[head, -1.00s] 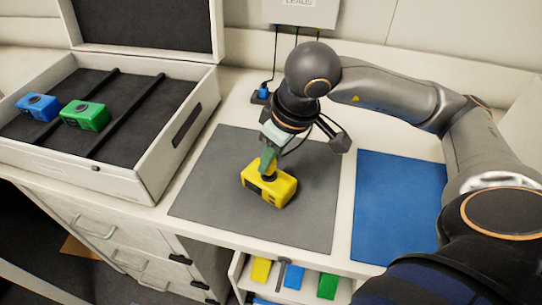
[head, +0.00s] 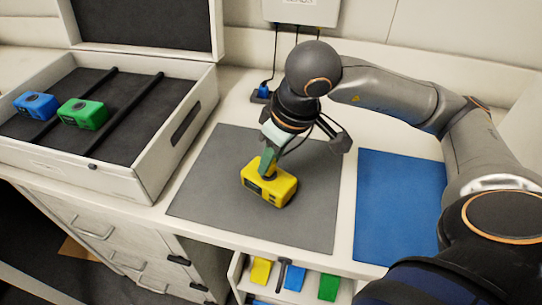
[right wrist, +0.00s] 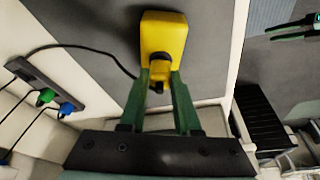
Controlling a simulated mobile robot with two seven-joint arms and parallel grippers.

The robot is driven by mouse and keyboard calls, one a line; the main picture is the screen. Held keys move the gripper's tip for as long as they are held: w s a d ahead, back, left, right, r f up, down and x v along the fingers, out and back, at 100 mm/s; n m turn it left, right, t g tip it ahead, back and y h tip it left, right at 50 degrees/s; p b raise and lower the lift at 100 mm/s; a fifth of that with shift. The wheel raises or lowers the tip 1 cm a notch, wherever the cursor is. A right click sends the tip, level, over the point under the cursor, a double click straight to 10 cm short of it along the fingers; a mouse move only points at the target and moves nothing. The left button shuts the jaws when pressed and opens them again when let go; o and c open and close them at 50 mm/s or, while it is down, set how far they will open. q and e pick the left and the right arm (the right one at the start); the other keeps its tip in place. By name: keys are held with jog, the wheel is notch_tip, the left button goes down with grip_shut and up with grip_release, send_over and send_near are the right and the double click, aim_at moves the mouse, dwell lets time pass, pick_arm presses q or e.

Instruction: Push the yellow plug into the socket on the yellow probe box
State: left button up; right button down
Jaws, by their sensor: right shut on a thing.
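The yellow probe box (head: 269,190) lies on the grey mat; its top also shows in the right wrist view (right wrist: 163,33). My right gripper (head: 267,165) is directly above it, pointing down. In the right wrist view, its green fingers (right wrist: 163,76) are shut on the yellow plug (right wrist: 160,66), which is mostly hidden between them. The plug is at the box's socket, which is covered by the plug and fingers. I cannot tell how deep the plug sits. A dark and green part at the upper right of the wrist view may be my left gripper; its jaws are unclear.
An open case (head: 165,150) with a blue box (head: 36,105) and a green box (head: 84,113) stands left. A blue mat (head: 400,205) lies right. A power strip (right wrist: 40,85) with a green and a blue plug is behind. An open drawer below holds coloured items.

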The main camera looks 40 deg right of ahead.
jog(key=shift+f, duration=0.25)
jog(key=c, duration=0.5)
grip_release()
jog(key=shift+c, duration=0.2)
jog(key=v, duration=1.2)
jog(key=shift+r+p, duration=0.25)
jog(key=shift+p, duration=0.15)
jog(key=shift+s, duration=0.15)
